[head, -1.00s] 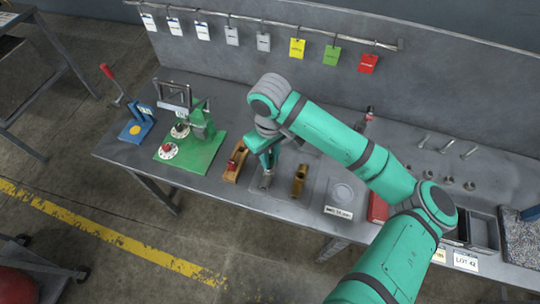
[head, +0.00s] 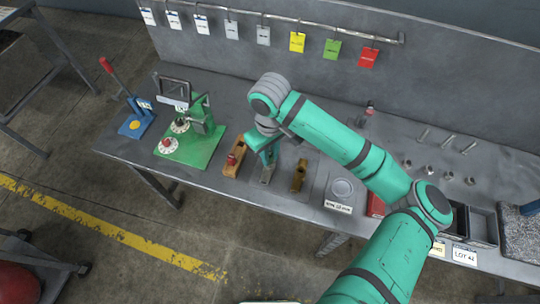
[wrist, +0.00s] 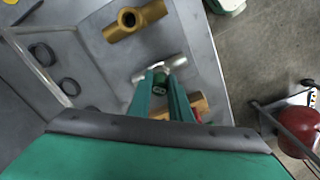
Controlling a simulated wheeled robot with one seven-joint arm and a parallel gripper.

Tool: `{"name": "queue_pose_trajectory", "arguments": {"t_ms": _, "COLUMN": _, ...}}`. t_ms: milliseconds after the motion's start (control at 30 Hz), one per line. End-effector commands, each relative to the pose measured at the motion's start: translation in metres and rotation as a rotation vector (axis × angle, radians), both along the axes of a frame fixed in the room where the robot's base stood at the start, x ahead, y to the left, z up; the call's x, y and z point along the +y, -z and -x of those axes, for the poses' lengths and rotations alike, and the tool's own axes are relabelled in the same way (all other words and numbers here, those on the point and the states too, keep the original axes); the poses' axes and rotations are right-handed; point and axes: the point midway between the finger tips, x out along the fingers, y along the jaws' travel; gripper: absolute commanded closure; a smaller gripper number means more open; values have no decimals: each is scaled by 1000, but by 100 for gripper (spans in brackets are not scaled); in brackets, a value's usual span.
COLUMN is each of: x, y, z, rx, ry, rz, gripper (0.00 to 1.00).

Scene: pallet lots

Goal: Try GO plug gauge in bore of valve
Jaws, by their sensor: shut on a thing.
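My gripper (wrist: 160,80) is shut on a small green-ended plug gauge (wrist: 160,83), mostly hidden between the fingers. In the wrist view the fingers are over the middle of a silver-grey valve (wrist: 178,61). Whether the gauge is inside the bore or just above it cannot be told. In the head view my gripper (head: 269,160) is right at the grey valve (head: 267,177), which stands partly hidden beneath it. A brass valve (head: 299,178) is just to its right, and its open round bore shows in the wrist view (wrist: 129,19).
A wooden holder (head: 231,171) with a red-handled gauge (head: 232,159) stands close left of the grey valve. A green fixture plate (head: 205,153) is farther left. A labelled plate with a ring (head: 342,188) lies right of the brass valve. The bench's front edge is near.

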Motion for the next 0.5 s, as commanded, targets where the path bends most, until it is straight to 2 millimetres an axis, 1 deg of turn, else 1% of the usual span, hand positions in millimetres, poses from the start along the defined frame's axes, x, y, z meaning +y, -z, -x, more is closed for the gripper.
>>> {"name": "queue_pose_trajectory", "arguments": {"t_ms": 500, "x": -1, "y": -21, "z": 0, "rx": -1, "ry": 1, "rz": 0, "gripper": 100}}
